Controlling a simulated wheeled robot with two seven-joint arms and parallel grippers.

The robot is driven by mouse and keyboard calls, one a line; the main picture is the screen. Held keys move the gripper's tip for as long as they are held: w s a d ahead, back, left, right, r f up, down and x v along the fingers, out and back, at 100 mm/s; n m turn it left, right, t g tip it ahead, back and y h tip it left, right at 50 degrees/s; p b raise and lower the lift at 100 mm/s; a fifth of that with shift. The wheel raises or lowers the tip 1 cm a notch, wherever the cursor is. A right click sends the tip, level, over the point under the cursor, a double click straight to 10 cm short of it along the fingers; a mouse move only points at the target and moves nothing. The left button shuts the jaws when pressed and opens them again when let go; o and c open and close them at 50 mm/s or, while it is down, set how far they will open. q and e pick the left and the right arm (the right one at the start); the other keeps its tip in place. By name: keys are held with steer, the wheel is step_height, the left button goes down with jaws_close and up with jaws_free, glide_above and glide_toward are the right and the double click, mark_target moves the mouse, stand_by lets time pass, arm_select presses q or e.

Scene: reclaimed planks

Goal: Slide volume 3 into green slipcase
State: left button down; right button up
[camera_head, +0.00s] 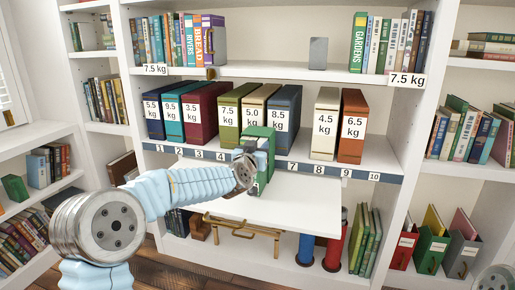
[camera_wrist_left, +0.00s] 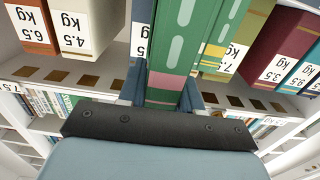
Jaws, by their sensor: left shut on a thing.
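My left gripper (camera_head: 250,162) is shut on a green book-like thing (camera_head: 261,138), held upright in front of the middle shelf. In the left wrist view this green thing (camera_wrist_left: 180,45) has pale oval marks and a pink band and stands between the two fingers of the gripper (camera_wrist_left: 162,95). No volume number is readable on it, so I cannot tell whether it is volume 3. A green file-shaped case (camera_head: 431,250) stands at the lower right between a red one and a grey one; I cannot tell if it is the slipcase. My right gripper is not in view.
Weight-labelled volumes, including an olive one (camera_head: 229,118) and a blue one (camera_head: 285,118), stand behind the gripper. A numbered strip (camera_head: 325,169) edges their shelf. A bare white board (camera_head: 300,205) juts out below. A gap lies between the blue and cream (camera_head: 325,120) volumes.

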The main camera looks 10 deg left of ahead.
arm_select(q)
steer(key=shift+w+r+p, duration=0.15)
steer(key=shift+w+p, duration=0.2)
steer(key=shift+w, duration=0.45)
steer(key=shift+s+f+b, duration=0.2)
steer(key=shift+s+b, duration=0.15)
steer(key=shift+s, duration=0.05)
steer(key=shift+s+a+r+b, duration=0.1)
steer(key=shift+s+b, duration=0.5)
steer(key=shift+s, duration=0.75)
steer(key=shift+s+r+b, duration=0.1)
steer(key=shift+s+b, duration=0.45)
steer(key=shift+s, duration=0.8)
steer(key=shift+f, duration=0.1)
steer(key=shift+w+p, duration=1.15)
steer(key=shift+w, duration=2)
steer(key=c, duration=0.7)
jaws_free()
